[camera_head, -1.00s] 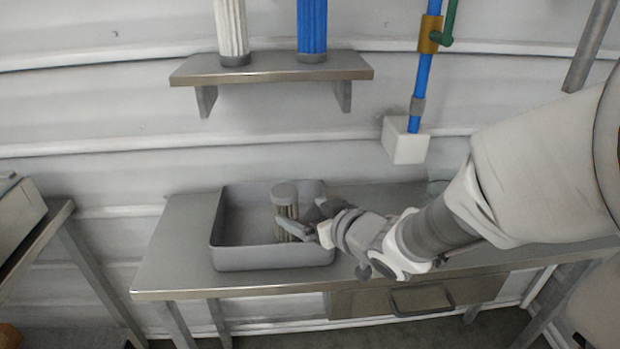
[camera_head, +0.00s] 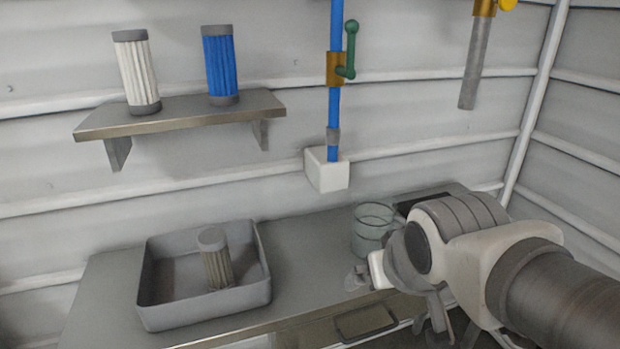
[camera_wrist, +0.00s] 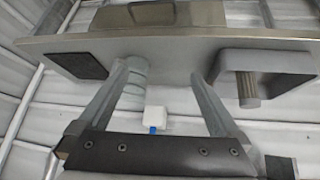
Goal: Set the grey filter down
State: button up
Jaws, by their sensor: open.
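The grey filter (camera_head: 215,260), a pleated cylinder with grey end caps, stands upright in the grey tray (camera_head: 165,316) on the bench. It also shows in the wrist view (camera_wrist: 247,92), inside the tray (camera_wrist: 290,62) at the right. My gripper (camera_head: 357,278) is to the right of the tray, near the bench's front edge and apart from the filter. In the wrist view its two fingers (camera_wrist: 160,72) are spread with nothing held between them.
A glass jar (camera_head: 372,240) and a dark pad (camera_head: 405,203) are on the bench near my gripper. A shelf (camera_head: 180,115) above holds a white filter (camera_head: 136,72) and a blue filter (camera_head: 220,66). A blue pipe (camera_head: 335,110) with a green-handled valve ends at a white block (camera_head: 327,172).

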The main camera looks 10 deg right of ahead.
jog(key=shift+m+g, duration=0.3)
jog(key=shift+g, duration=0.5)
jog(key=s, duration=0.5)
jog(key=shift+s+a, duration=0.15)
jog(key=shift+s, duration=0.2)
jog(key=shift+r, duration=0.1)
notch_tip(320, 180, up, 14)
jog(key=p, duration=1.4)
